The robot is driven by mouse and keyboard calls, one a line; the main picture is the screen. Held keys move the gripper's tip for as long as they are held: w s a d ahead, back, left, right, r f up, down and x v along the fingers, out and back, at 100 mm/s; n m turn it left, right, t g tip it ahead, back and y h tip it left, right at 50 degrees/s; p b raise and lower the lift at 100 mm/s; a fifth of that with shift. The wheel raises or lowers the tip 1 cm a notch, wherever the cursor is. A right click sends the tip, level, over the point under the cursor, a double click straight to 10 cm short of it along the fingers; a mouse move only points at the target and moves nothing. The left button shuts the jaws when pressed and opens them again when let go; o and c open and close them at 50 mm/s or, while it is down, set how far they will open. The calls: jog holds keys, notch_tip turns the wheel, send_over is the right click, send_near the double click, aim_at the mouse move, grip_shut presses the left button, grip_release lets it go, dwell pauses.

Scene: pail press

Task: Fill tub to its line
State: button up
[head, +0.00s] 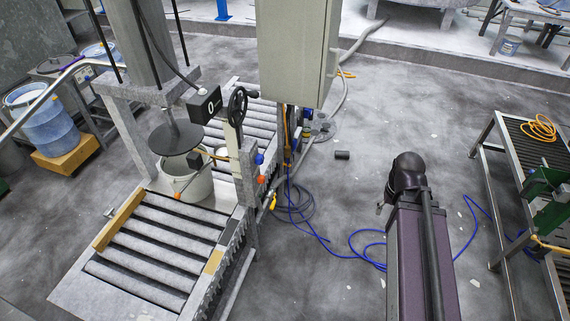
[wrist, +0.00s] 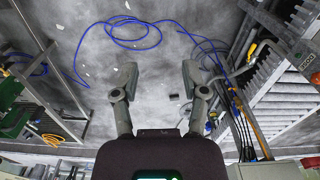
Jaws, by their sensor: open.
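A pale grey tub (head: 190,183) stands upright on the roller conveyor (head: 152,240), under a round dark press plate (head: 175,138). The plate is above the tub's rim and hides part of its opening, so I cannot see a fill level or a line. A black handwheel (head: 237,106) and a small black box marked 0 (head: 204,105) sit beside the press column. Orange and blue knobs (head: 261,180) are on the conveyor's right side. My gripper (wrist: 160,75) is open and empty in the wrist view, with bare floor between its fingers, well apart from the tub.
A grey cabinet (head: 297,50) stands behind the conveyor. Blue hose (head: 367,248) lies across the floor. A metal table (head: 498,140) with a coiled orange cable (head: 540,128) is at right. A blue drum (head: 45,120) is at far left. The middle floor is mostly clear.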

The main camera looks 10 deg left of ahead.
jog(key=o, duration=0.3)
jog(key=shift+o, duration=0.3)
jog(key=shift+w+a+f+b, duration=0.25)
jog(key=shift+a+f+b, duration=0.05)
jog(key=shift+f+b, duration=0.05)
jog(key=w+a+f+n+y+b, duration=0.1)
jog(key=w+a+n+y+b, duration=0.4)
jog(key=a+b, duration=0.3)
jog(key=w+a+f+n+t+y+b, duration=0.1)
jog(key=w+a+n+y+b, duration=0.4)
jog(key=a, duration=0.9)
jog(key=w+a+f+n+y+b, duration=0.3)
jog(key=w+a+n+y+b, duration=0.3)
jog(key=a+b, duration=0.4)
jog(key=shift+a+n+t+y+b, duration=0.35)
jog(key=shift+a+n+y, duration=0.2)
jog(key=shift+y, duration=0.45)
jog(key=shift+a+f, duration=0.1)
jog(key=shift+a, duration=0.05)
